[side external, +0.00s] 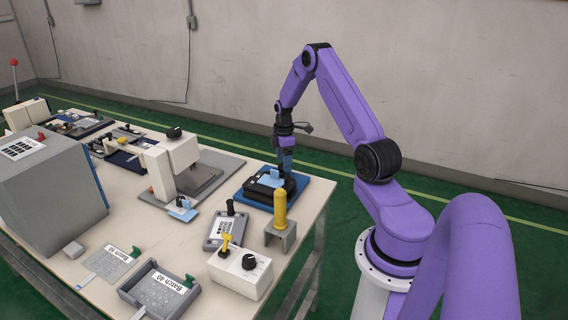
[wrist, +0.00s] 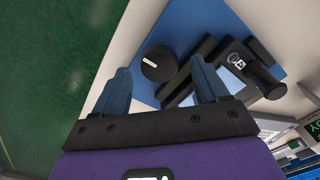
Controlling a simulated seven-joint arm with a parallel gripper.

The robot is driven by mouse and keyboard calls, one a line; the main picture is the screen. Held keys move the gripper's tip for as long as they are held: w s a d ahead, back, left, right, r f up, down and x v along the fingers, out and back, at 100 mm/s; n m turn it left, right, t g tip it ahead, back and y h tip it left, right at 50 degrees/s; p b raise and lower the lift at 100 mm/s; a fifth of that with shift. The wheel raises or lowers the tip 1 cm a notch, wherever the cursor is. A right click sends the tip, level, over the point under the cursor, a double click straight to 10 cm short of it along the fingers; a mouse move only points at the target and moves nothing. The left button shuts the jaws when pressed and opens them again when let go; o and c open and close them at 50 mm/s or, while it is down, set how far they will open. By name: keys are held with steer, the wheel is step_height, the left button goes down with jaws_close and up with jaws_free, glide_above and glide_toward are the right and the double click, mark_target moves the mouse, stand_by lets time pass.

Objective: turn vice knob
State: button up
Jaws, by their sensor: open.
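The vice knob (wrist: 159,63) is a round black knob with a white mark. It sits on a blue base plate (wrist: 200,25) beside the black vice bars (wrist: 196,62). My gripper (wrist: 160,66) is open, with its blue fingers on either side of the knob in the wrist view. I cannot tell whether the fingers are down around the knob or still above it. In the side view my gripper (side external: 285,168) is low over the blue plate (side external: 249,197), pointing down.
A yellow post (side external: 280,210) on a grey block stands close in front of the vice. A white box (side external: 240,275) with a black dial and yellow lever is nearer the camera. A white press (side external: 172,165) stands to the left. The table's right edge is near the plate.

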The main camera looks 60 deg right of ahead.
steer(key=shift+f, duration=0.65)
steer(key=c, duration=1.1)
steer(key=shift+o, duration=0.2)
